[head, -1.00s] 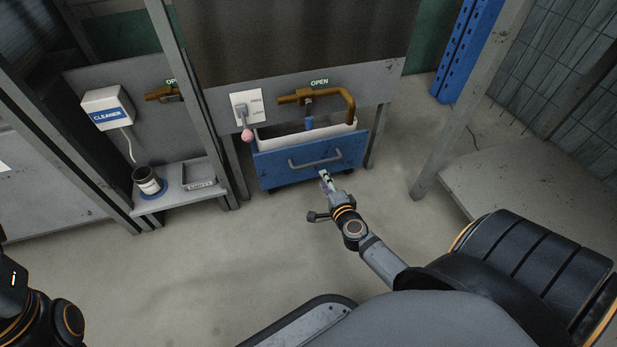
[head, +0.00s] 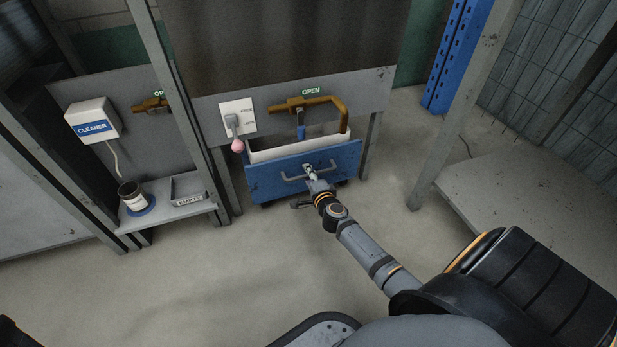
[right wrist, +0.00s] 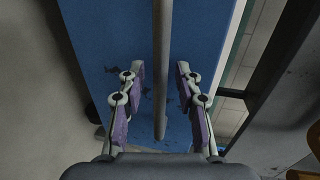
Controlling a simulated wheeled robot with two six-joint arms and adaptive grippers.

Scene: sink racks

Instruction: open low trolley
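The low trolley has a blue front panel (head: 265,185) and a pale bin (head: 280,150) behind it, under the sink frame. A grey bar handle (head: 290,178) is fixed across the blue front. My right gripper (head: 309,170) is at the middle of this handle. In the right wrist view the gripper (right wrist: 157,82) is open, with one finger on each side of the handle bar (right wrist: 162,60). Gaps show between the bar and both fingers. My left gripper is not in view; only a dark bit of my left arm shows at the bottom left corner.
A white plate (head: 237,115) with a pink-knobbed lever (head: 237,146) is left of the trolley. A brown pipe (head: 318,101) is above the bin. A side shelf (head: 180,207) holds a jar (head: 133,197) and a tray (head: 188,188). Floor before the trolley is clear.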

